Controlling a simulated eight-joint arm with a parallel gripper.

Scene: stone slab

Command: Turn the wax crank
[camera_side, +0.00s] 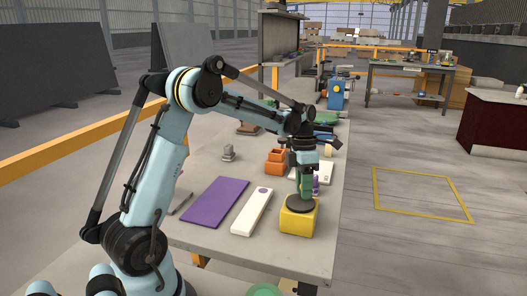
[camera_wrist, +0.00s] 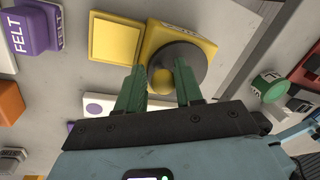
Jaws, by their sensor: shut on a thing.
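The wax crank is a yellow block (camera_side: 296,222) with a dark round disc (camera_side: 299,203) on top, near the table's front right edge. In the wrist view the yellow block (camera_wrist: 190,36) carries a label too small to read, and the dark disc (camera_wrist: 197,62) bears a yellowish knob (camera_wrist: 161,81). My gripper (camera_side: 306,196) points down onto the disc from above. In the wrist view its green fingers (camera_wrist: 159,90) stand on both sides of the knob and are shut on it. The fingers partly hide the disc.
A white slab (camera_side: 251,212) and a purple slab (camera_side: 215,203) lie left of the crank. Orange containers (camera_side: 275,162) stand behind. In the wrist view, a purple FELT block (camera_wrist: 37,28), a yellow square pad (camera_wrist: 115,41) and a green cylinder (camera_wrist: 268,86) are nearby.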

